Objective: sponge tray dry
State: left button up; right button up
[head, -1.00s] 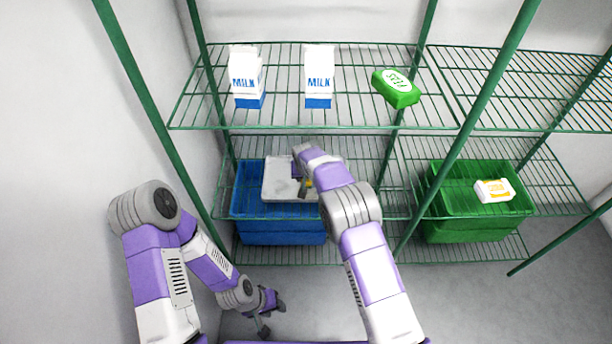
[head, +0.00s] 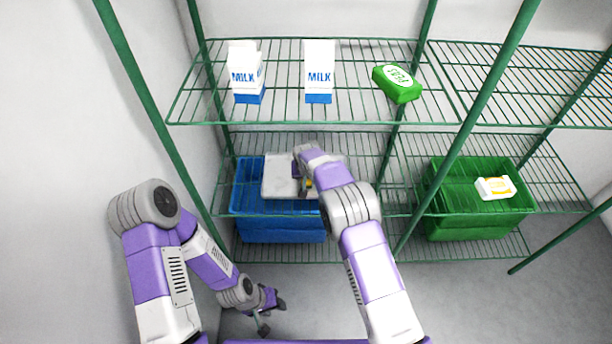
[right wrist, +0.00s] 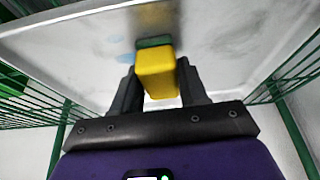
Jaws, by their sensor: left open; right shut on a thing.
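The white tray (head: 279,176) sits on the middle shelf level, over the blue crate. In the right wrist view the tray (right wrist: 235,40) spans the top, with pale blue wet-looking patches left of the sponge. My right gripper (right wrist: 158,88) is shut on the yellow sponge (right wrist: 156,75), whose green side faces the tray and appears to touch it. In the head view my right gripper (head: 304,186) is at the tray's right part, mostly hidden by its own arm. My left gripper (head: 272,315) is open and empty, low near the floor at the left.
The blue crate (head: 280,230) and the green crate (head: 470,222) stand on the lower shelf. A white and yellow pack (head: 495,188) is at the green crate. Green posts (head: 470,125) cross the front.

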jog(key=shift+d+r, duration=0.15)
jog(key=shift+d, duration=1.8)
jog(key=shift+w+f, duration=0.2)
jog(key=shift+w, duration=0.4)
jog(key=shift+a, duration=1.95)
jog(key=shift+w, duration=0.75)
jog(key=shift+d, duration=2)
jog(key=shift+r+p, duration=1.75)
jog(key=shift+r, duration=1.3)
